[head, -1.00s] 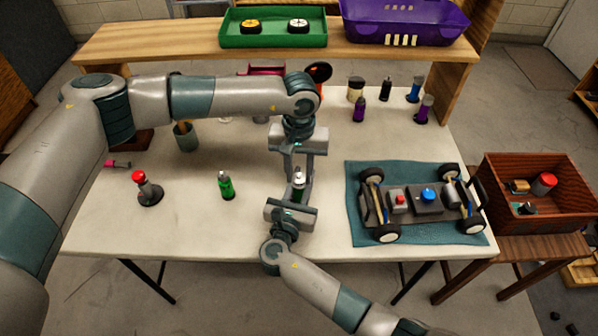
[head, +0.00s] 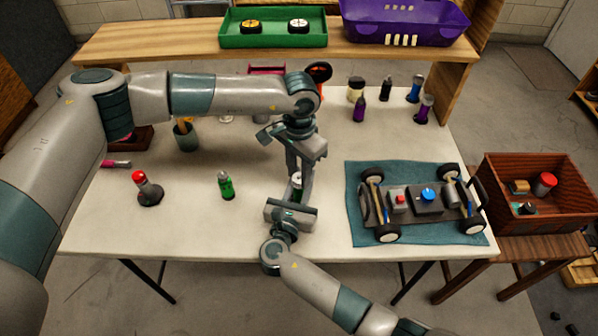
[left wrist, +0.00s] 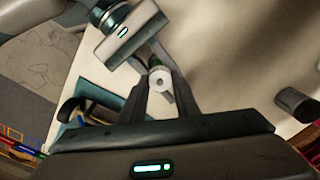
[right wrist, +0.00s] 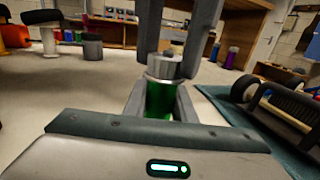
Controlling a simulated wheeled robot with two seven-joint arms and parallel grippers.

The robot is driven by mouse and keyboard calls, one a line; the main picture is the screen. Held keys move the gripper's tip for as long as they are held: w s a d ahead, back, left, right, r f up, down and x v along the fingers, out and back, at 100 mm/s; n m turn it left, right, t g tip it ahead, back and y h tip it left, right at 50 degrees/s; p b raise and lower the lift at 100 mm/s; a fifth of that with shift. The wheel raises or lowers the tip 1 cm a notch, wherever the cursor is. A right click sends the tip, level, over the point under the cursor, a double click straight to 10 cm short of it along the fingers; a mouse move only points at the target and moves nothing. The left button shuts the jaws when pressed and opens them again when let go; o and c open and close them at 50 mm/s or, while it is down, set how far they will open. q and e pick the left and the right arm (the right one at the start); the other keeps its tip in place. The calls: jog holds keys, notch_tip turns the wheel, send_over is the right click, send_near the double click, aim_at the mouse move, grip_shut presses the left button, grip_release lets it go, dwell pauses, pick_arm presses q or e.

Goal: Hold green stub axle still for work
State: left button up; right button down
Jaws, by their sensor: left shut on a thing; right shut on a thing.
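A green stub axle with a silver top (head: 297,181) stands upright between my two grippers, over the front middle of the table. My right gripper (head: 296,198) is shut on its green body, which shows between the fingers in the right wrist view (right wrist: 160,101). My left gripper (head: 300,174) comes from above and is shut on its silver top. The pale round top (left wrist: 159,80) shows between the left fingers in the left wrist view. The axle's lower end is hidden by the right gripper.
A similar green piece (head: 226,185) and a red-topped piece (head: 147,189) stand to the left. A car chassis (head: 424,202) lies on a teal mat (head: 363,239) to the right. Several bottles stand at the back right. A brown box (head: 561,220) is beyond the table's right edge.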

aim_at(299, 176)
pick_arm(q)
jog(key=shift+w, duration=0.1)
jog(key=o, duration=1)
jog(key=shift+o, duration=0.2)
jog(key=shift+r, duration=0.1)
notch_tip(299, 176, up, 12)
pick_arm(e)
jog(key=c, duration=1.4)
grip_release()
